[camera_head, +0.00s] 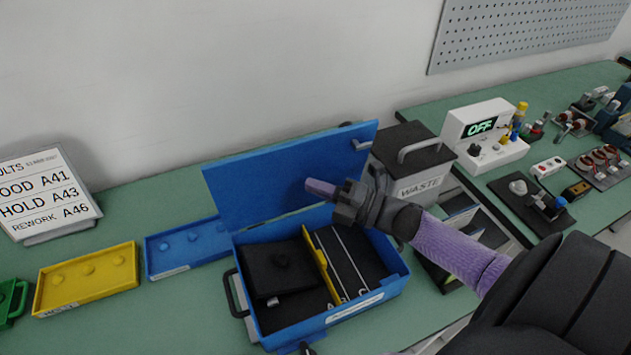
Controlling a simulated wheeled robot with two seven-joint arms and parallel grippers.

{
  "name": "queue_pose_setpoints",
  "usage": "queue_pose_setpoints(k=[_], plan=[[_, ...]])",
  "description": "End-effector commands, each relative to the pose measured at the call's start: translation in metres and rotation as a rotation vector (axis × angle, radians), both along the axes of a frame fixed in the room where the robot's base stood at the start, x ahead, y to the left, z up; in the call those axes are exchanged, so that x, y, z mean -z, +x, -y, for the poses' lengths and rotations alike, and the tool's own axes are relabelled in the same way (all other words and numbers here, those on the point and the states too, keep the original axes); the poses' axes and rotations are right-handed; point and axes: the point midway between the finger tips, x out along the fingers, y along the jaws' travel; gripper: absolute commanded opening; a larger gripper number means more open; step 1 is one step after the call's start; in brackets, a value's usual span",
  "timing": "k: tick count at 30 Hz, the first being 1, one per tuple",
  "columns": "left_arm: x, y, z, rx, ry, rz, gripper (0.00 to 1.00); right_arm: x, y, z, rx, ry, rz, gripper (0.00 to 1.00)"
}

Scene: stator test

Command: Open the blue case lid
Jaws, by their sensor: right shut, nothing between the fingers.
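The blue case (392,289) stands on the green bench with its top open. Its blue lid (270,180) stands raised at the back, its inner face toward me. Inside are a black block with a knob (280,268), a yellow divider (322,265) and thin metal rods or hooks beside it. My right gripper (320,188) is shut and empty, its purple fingertips in front of the lid's inner face. I cannot tell whether they touch it. The gripper and arm hide part of the lid's right side and the case's back right corner. My left gripper is not visible.
Blue (187,247), yellow (86,278) and green (14,301) trays lie at left before a sign board (45,195). A meter reading OFF (483,132) and test parts are at the right.

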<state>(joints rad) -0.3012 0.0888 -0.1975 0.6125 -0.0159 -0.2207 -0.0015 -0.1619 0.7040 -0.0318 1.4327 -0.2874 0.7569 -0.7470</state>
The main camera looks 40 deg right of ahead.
Motion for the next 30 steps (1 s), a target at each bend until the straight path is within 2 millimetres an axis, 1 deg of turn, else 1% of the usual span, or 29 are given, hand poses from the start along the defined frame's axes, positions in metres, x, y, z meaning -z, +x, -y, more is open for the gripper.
queue_pose_setpoints(k=[1, 4, 14, 17, 18, 20, 21, 24, 30], plan=[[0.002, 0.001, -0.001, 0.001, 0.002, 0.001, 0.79, 0.000, 0.005, 0.001, 0.001, -0.001, 0.002, 0.00], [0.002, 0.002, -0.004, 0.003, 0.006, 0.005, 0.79, -0.002, 0.010, 0.003, 0.000, -0.002, 0.001, 0.00], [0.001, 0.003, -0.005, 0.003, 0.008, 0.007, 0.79, -0.003, 0.012, 0.003, 0.000, 0.000, -0.002, 0.00], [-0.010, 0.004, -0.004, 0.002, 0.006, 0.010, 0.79, -0.011, 0.021, 0.005, -0.003, 0.012, -0.063, 0.00], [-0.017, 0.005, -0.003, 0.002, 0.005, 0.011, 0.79, -0.015, 0.029, 0.007, -0.002, 0.023, -0.112, 0.00], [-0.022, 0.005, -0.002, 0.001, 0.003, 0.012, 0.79, -0.017, 0.039, 0.010, -0.001, 0.040, -0.187, 0.00], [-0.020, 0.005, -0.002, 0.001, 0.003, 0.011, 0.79, -0.015, 0.045, 0.012, 0.000, 0.049, -0.220, 0.00], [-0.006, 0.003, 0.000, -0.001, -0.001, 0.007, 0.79, -0.008, 0.057, 0.014, 0.002, 0.056, -0.236, 0.00], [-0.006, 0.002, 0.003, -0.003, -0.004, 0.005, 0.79, -0.011, 0.060, 0.015, 0.001, 0.058, -0.237, 0.00]])
